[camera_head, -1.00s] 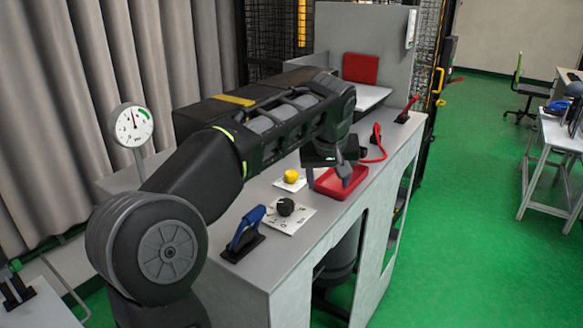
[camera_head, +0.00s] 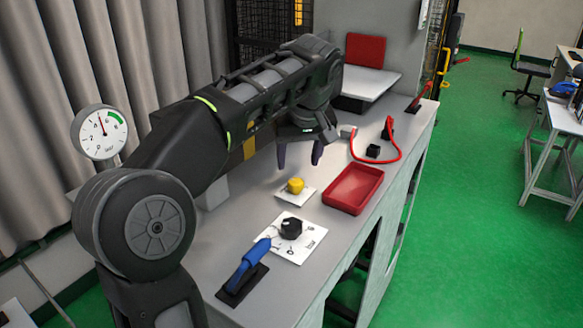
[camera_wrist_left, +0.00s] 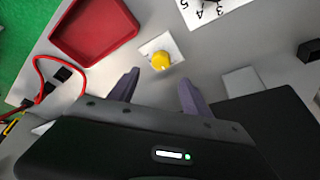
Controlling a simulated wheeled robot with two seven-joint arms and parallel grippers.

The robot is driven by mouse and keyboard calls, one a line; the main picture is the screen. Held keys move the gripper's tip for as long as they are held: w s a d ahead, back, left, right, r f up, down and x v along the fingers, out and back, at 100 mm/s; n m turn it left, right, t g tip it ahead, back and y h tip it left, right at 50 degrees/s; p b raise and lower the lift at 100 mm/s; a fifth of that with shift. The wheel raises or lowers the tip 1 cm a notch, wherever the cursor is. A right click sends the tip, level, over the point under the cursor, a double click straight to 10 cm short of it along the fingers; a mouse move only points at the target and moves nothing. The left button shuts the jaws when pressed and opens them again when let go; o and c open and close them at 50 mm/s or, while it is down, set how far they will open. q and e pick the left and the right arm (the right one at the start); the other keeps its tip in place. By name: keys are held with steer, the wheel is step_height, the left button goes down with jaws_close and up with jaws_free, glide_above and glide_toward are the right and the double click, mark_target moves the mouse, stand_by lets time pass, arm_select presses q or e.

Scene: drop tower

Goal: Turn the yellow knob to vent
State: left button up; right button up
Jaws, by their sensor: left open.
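The yellow knob (camera_head: 295,186) sits on a small white plate (camera_head: 288,197) on the grey bench. My left gripper (camera_head: 299,156) is open and empty above the bench, beyond the knob in the head view, with its fingers pointing down. In the left wrist view the yellow knob (camera_wrist_left: 161,61) shows ahead of the two spread fingertips (camera_wrist_left: 158,80), apart from them. Any marks on the knob's plate are too small to read. My right gripper is not in view.
A red tray (camera_head: 354,190) lies right of the knob. A black knob (camera_head: 291,228) on a marked white plate and a blue-handled lever (camera_head: 248,263) stand nearer. A gauge (camera_head: 100,131) stands at left. A red cable (camera_head: 379,158) lies behind the tray.

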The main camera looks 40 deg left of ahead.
mark_target(296, 181)
arm_select(q)
steer(key=x, duration=0.7)
steer(key=shift+s+d+f, duration=0.15)
steer(key=shift+f, duration=0.05)
stand_by(0.3)
jaws_close()
stand_by(0.4)
